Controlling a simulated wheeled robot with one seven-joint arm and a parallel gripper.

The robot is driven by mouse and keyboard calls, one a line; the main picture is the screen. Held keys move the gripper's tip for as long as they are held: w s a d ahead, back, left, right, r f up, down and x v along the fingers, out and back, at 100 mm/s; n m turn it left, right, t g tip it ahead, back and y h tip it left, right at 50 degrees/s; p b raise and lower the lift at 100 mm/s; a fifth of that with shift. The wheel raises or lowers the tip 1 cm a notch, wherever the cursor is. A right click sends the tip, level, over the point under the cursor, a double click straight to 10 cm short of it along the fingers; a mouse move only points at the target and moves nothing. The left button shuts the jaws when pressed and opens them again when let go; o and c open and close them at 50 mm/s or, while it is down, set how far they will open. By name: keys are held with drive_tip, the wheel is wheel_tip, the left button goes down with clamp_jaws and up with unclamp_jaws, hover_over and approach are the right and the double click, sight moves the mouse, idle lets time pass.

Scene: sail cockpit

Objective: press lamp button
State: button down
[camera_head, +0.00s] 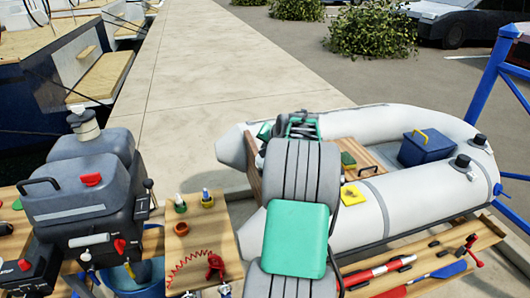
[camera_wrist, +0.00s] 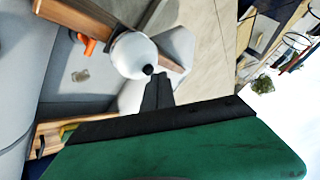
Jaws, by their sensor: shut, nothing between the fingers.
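In the wrist view, my gripper (camera_wrist: 158,80) shows as dark fingers closed together, with nothing between them. A white rounded body with a small black knob at its tip (camera_wrist: 134,54) is just beyond and to the left of the fingertips. The knob looks close to the fingers; I cannot tell whether they touch. I cannot tell for sure whether this is the lamp and its button. In the head view, my arm hides the fingers and whatever is in front of them.
A white inflatable boat (camera_head: 420,200) fills the right, with a blue box (camera_head: 425,149) in it. A grey outboard motor (camera_head: 80,190) stands at the left by a wooden bench (camera_head: 190,246) with small pots. A blue post frame (camera_head: 489,85) is at far right. The concrete walkway (camera_head: 215,70) behind is clear.

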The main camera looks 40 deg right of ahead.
drive_tip(key=shift+f, duration=0.3)
idle(0.4)
drive_tip(key=shift+r+p, duration=0.3)
drive_tip(key=shift+r, duration=0.45)
drive_tip(key=shift+r, duration=0.1)
wheel_tip(320, 180, up, 6)
drive_tip(key=p, duration=0.4)
